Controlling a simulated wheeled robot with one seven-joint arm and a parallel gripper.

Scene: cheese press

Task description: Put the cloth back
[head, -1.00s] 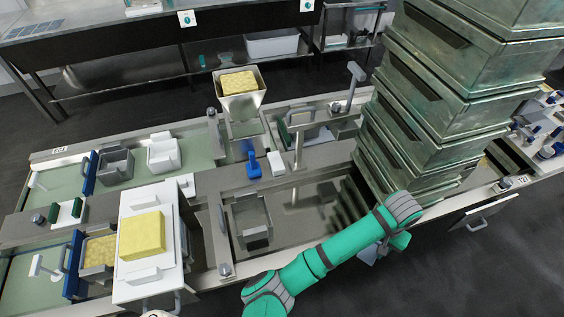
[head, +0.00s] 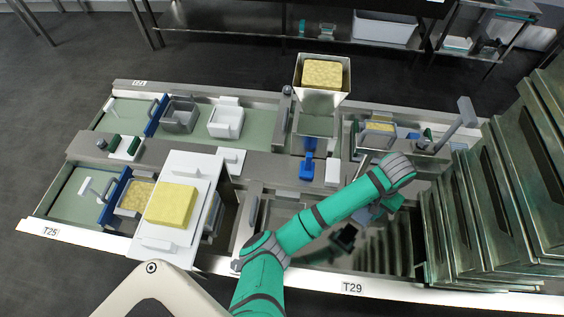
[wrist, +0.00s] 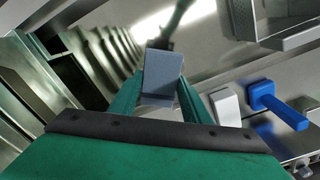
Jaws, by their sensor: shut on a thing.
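In the wrist view my gripper (wrist: 160,88) is shut on a flat grey-blue piece, which looks like the folded cloth (wrist: 163,72). It stands up between the two green fingertips. A steel basin with light reflections lies beyond it. In the head view my green arm reaches over the sunken steel basin (head: 285,215) at the bench's right half.
A tall stack of metal bins (head: 510,190) stands close at the right. A blue-handled tool (head: 308,168) and a white block (head: 333,171) lie behind the basin. A yellow cheese block (head: 172,205) sits on a white board at the left. A steel hopper (head: 321,85) stands at the back.

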